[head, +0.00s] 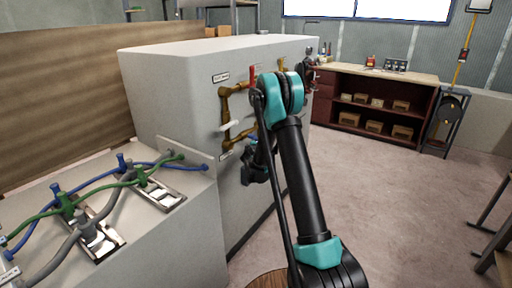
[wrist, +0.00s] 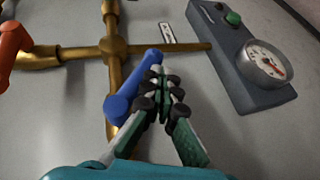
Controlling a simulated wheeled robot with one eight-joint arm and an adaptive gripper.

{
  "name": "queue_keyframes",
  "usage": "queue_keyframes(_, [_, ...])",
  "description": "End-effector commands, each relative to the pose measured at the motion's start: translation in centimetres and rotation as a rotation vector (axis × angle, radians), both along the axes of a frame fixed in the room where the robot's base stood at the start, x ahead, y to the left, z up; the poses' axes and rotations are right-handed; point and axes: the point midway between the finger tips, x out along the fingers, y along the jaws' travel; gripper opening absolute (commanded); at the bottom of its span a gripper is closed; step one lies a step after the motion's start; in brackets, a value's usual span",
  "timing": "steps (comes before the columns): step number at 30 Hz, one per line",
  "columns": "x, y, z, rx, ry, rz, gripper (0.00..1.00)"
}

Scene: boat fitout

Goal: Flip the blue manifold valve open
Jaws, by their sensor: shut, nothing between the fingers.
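The blue valve handle (wrist: 126,97) shows in the wrist view, slanting from lower left to upper right in front of the brass pipework (wrist: 113,47). My gripper (wrist: 160,74) is shut and empty. Its fingertips are at the right side of the handle's upper end, very close to it; I cannot tell whether they touch.
An orange-red handle (wrist: 13,42) is at the wrist view's left; a gauge box (wrist: 244,60) with a green button is at right. In the head view, the grey cabinet (head: 165,90) carries brass pipes and a white lever (head: 230,126). Hoses (head: 98,182) lie left; open floor (head: 390,205) lies right.

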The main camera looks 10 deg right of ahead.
Motion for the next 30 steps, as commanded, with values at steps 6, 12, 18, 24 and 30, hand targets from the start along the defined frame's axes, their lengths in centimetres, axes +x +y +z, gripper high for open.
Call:
queue_keyframes(6, [0.30,-0.33,0.15,-0.015,-0.016,-0.001,0.00])
queue_keyframes(12, [0.54,-0.57,0.28,-0.015,-0.015,-0.001,0.00])
queue_keyframes(18, [0.74,-0.74,0.41,-0.014,-0.015,-0.002,0.00])
queue_keyframes(24, [0.86,-0.83,0.51,-0.014,-0.015,-0.002,0.00])
queue_keyframes(30, [0.92,-0.87,0.55,-0.014,-0.015,-0.002,0.00])
